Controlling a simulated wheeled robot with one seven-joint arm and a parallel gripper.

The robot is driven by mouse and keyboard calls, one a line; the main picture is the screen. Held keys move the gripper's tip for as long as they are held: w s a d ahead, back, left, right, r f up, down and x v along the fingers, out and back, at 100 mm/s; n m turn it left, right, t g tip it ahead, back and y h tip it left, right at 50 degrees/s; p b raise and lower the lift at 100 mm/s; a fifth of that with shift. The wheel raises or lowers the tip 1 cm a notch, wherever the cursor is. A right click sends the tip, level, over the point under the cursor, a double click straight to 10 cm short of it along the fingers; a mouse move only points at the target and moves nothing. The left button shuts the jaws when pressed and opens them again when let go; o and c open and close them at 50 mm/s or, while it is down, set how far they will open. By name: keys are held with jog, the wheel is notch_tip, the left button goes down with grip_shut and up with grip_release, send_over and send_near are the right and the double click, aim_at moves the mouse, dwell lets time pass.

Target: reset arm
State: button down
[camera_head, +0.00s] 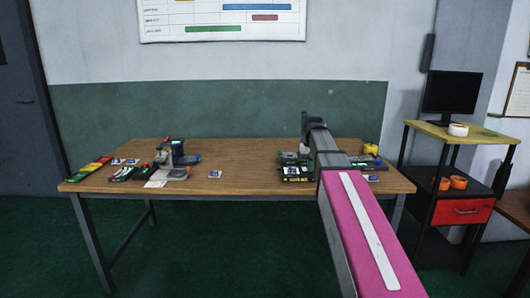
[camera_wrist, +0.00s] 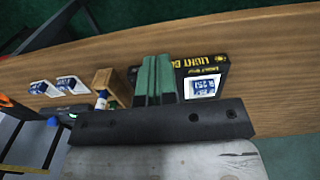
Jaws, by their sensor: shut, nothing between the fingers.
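My arm (camera_head: 365,240) reaches from the lower right over the right half of the wooden table (camera_head: 240,185). My gripper shows in the wrist view (camera_wrist: 156,82), its two green fingers pressed together with nothing between them. A black box with yellow "LIGHT" lettering (camera_wrist: 190,55) lies beyond the fingers on the table. A white and blue card (camera_wrist: 202,88) is on that box. I cannot tell the height of the fingertips above the table. In the head view the arm hides part of the items at the table's right.
A grey device (camera_head: 170,158) and dark trays stand on the table's left, beside coloured strips (camera_head: 90,168). A yellow item (camera_head: 371,149) sits at the right. A cart with a monitor (camera_head: 452,93) stands right of the table.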

jog(key=s+f, duration=1)
jog(key=f, duration=0.5)
jog(key=s+f, duration=1)
jog(key=f, duration=0.6)
jog(key=shift+s, duration=0.4)
